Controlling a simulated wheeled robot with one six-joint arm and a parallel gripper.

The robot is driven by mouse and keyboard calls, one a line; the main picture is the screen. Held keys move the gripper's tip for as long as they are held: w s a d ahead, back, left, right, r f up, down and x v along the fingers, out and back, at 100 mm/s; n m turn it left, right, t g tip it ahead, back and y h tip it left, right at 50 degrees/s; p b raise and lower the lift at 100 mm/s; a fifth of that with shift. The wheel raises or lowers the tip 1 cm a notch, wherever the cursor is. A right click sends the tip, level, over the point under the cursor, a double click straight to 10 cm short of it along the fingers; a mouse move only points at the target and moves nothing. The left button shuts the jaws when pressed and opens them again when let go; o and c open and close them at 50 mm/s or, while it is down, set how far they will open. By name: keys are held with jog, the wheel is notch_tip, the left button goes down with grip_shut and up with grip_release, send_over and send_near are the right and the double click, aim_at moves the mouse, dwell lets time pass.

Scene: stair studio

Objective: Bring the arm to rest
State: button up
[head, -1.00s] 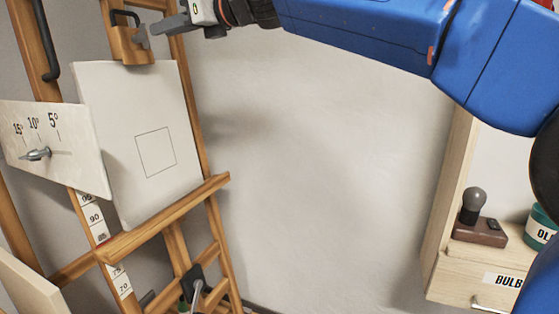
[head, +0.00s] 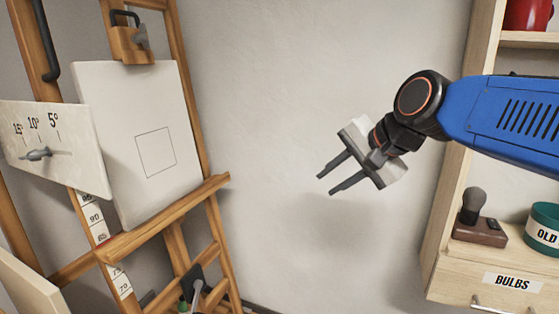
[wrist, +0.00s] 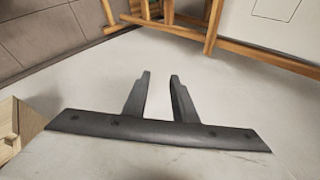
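My gripper (head: 326,183) hangs in free air in the head view, between the easel and the shelf unit, in front of the bare wall. Its two fingers point left and slightly down. They stand apart with nothing between them. In the wrist view the gripper (wrist: 160,80) also shows two parted fingers with an empty gap. My blue arm comes in from the right edge of the head view.
A wooden easel (head: 210,232) holds a white canvas (head: 130,100) at left, with an angle plate (head: 62,150) beside it. At right, a shelf unit bears a bulb on a base (head: 480,231) and a green tin (head: 543,226) above a "BULBS" drawer (head: 500,284).

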jog(key=s+d+f+n+g+h, duration=0.1)
jog(key=s+d+f+n, duration=0.3)
jog(key=s+d+f, duration=0.4)
jog(key=s+d+f+n+g+h, duration=0.1)
jog(key=s+d+f+n+h, duration=0.3)
jog(key=s+d+f, duration=0.5)
notch_tip(320, 180, down, 6)
jog(key=shift+s+d+r+n, duration=0.15)
jog(key=shift+s+n, duration=0.15)
jog(key=shift+s, duration=0.35)
